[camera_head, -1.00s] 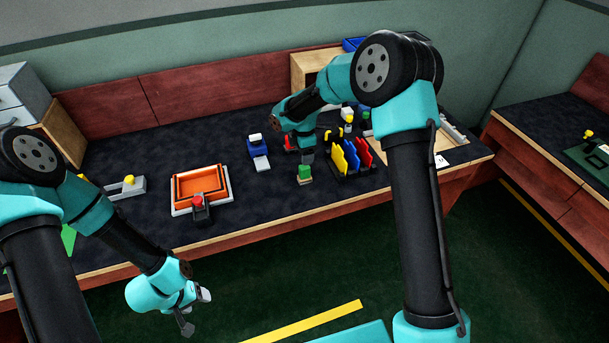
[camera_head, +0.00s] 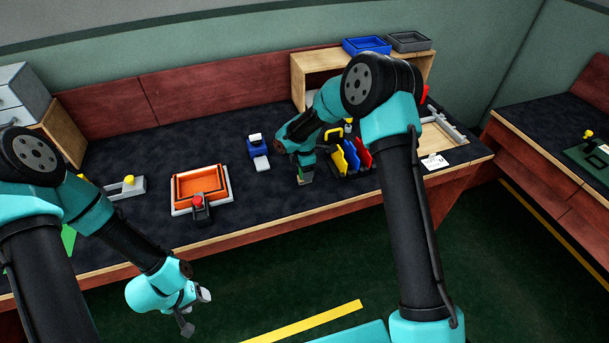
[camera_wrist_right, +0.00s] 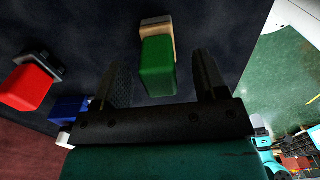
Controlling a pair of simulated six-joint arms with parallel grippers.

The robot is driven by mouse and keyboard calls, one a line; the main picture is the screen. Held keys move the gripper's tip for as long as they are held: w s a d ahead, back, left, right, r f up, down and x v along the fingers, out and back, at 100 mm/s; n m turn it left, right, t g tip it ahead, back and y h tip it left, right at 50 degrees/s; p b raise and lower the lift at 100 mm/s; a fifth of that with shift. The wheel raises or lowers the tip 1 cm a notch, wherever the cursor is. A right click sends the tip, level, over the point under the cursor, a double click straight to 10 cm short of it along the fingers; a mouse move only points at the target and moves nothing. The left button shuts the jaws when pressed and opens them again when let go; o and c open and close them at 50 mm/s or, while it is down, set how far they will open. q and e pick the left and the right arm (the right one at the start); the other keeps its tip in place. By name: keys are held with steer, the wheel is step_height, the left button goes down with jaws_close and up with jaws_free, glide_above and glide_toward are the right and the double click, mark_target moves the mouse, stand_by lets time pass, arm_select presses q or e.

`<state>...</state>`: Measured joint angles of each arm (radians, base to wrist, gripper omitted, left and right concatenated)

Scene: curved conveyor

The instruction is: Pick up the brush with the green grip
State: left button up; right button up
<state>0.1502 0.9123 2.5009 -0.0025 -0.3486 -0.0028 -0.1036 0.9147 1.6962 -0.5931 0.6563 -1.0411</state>
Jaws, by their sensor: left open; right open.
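The brush with the green grip stands on the dark table; its green grip (camera_wrist_right: 157,68) and pale tan base (camera_wrist_right: 157,24) show in the right wrist view. In the head view only a small part of the brush (camera_head: 306,179) shows below my right arm. My right gripper (camera_wrist_right: 163,62) is open, with one finger on each side of the green grip; I see gaps between grip and fingers. In the head view the right gripper is mostly hidden by its own arm. My left gripper (camera_head: 197,311) is open and empty, low in front of the table.
A rack with yellow, blue and red plates (camera_head: 352,158) stands close right of the brush. A blue and white device (camera_head: 258,148) and an orange tray (camera_head: 200,184) lie left. A red block (camera_wrist_right: 28,87) is near in the wrist view. A wooden shelf (camera_head: 300,78) stands behind.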

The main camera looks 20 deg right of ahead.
steer(key=shift+f, duration=1.55)
steer(key=c, duration=1)
steer(key=shift+r, duration=0.2)
steer(key=shift+c, duration=0.2)
steer(key=shift+r, duration=0.65)
step_height(320, 180, up, 2)
steer(key=shift+r, duration=0.1)
steer(key=s+a+r, duration=0.1)
steer(key=s+a, duration=0.3)
steer(key=s, duration=1.1)
steer(key=shift+s+a, duration=0.15)
steer(key=shift+s, duration=0.05)
steer(key=shift+r, duration=0.1)
